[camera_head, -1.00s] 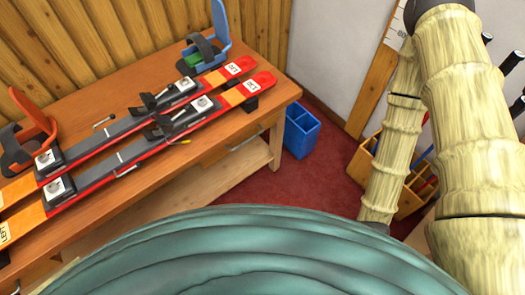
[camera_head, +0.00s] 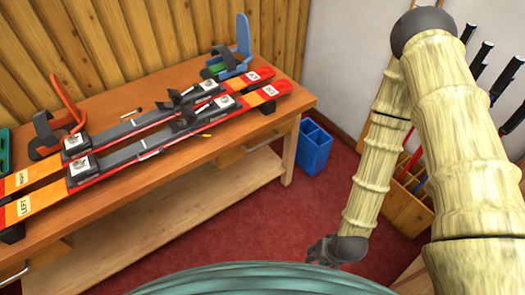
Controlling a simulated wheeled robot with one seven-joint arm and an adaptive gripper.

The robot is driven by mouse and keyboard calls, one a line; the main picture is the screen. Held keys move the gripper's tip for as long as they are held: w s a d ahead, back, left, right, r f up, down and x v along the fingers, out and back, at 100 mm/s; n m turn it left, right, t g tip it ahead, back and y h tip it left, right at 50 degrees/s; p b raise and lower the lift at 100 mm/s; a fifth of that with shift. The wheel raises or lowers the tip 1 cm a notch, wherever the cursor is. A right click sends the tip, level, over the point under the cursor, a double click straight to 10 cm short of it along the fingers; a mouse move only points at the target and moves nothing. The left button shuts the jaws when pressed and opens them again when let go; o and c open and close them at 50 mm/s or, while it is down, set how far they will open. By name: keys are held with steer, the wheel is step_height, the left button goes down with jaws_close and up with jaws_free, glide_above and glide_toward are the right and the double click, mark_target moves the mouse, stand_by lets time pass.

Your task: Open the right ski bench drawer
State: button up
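The ski bench (camera_head: 150,100) is a wooden table with a lower shelf, on the left of the head view. Its right drawer (camera_head: 240,155) is a wooden front under the top's right end, with a dark handle, and looks shut. My gripper (camera_head: 330,252) shows only as a small dark shape at the end of my arm, low and right of the bench. It is apart from the drawer, over the red floor. Its fingers cannot be made out clearly.
Two red and orange skis (camera_head: 150,148) lie along the bench top. An orange brace (camera_head: 66,118) and a blue brace (camera_head: 243,45) stand behind them. A blue bin (camera_head: 313,150) stands beside the bench's right leg. A wooden rack (camera_head: 405,208) with poles is at the right. Red floor between is clear.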

steer(key=w+a+f+m+t+y+b, duration=0.35)
steer(key=w+a+b, duration=0.3)
steer(key=w, duration=0.55)
steer(key=m+t+y+b, duration=0.45)
steer(key=t+b, duration=0.25)
steer(key=b, duration=1)
glide_toward(265, 142)
steer(key=shift+h, duration=0.4)
steer(key=b+x, duration=0.2)
steer(key=x, duration=0.8)
steer(key=shift+w+a+f, duration=0.1)
steer(key=shift+w, duration=0.05)
jaws_close()
